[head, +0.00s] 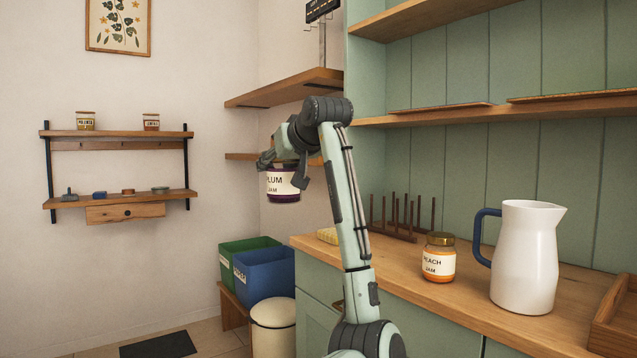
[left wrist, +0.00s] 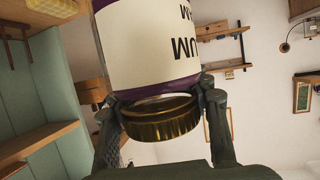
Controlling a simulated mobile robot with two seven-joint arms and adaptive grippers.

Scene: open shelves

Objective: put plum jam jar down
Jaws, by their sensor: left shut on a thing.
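The plum jam jar (head: 282,184) has a white label and dark purple contents, and hangs upright in the air below my left gripper (head: 284,162) in the head view. It is left of the counter (head: 470,308), apart from any surface. In the left wrist view the jar (left wrist: 148,45) appears upside down, with its gold lid (left wrist: 162,118) between the two fingers of my left gripper (left wrist: 160,103). The fingers are shut on the jar at its lid end. My right gripper is in neither view.
On the counter stand a peach jam jar (head: 438,260), a white pitcher (head: 525,258) with a blue handle, a dark peg rack (head: 405,220) and a yellow sponge-like block (head: 328,235). Green (head: 235,258) and blue (head: 262,278) bins stand left. A wall shelf (head: 120,195) holds small items.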

